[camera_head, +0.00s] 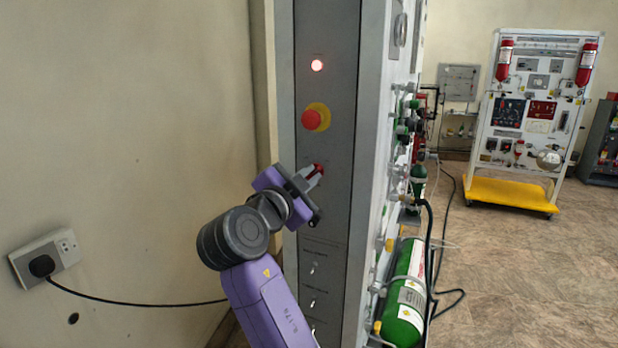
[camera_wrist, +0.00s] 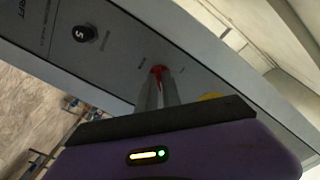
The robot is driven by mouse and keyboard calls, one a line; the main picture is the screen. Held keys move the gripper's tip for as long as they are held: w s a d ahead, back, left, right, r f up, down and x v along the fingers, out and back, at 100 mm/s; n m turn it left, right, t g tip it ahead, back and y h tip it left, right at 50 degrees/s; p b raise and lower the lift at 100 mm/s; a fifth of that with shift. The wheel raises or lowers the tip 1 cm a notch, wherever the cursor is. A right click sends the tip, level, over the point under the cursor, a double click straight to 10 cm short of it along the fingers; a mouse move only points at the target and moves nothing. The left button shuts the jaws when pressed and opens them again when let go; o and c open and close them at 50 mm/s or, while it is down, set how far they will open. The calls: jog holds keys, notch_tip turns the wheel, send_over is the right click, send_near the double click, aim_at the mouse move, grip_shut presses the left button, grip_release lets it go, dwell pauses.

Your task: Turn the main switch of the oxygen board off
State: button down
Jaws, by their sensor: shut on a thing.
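The oxygen board's grey side panel (camera_head: 333,150) stands upright in the middle of the head view. Its main switch is a small red knob (camera_head: 318,169), below the emergency stop. My gripper (camera_head: 314,174) is at this knob, with its fingers shut on it. In the wrist view the red knob (camera_wrist: 158,71) shows at the tips of the two grey fingers (camera_wrist: 157,85). The fingers hide part of the knob, and I cannot read its setting.
A red emergency stop on a yellow base (camera_head: 313,119) sits just above my gripper. Several small toggle switches (camera_head: 312,270) are below. A green cylinder (camera_head: 405,295) stands at the board's right face. A wall socket (camera_head: 45,257) with a black cable is at left.

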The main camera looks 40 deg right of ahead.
jog(key=shift+n, duration=0.3)
jog(key=n, duration=0.4)
jog(key=n+p, duration=0.1)
jog(key=n, duration=0.3)
jog(key=shift+n, duration=0.3)
jog(key=n+p, duration=0.3)
jog(key=n, duration=0.2)
jog(key=shift+n+p, duration=0.95)
jog(key=shift+n, duration=0.75)
jog(key=c, duration=1.5)
grip_release()
jog(key=shift+a, duration=0.1)
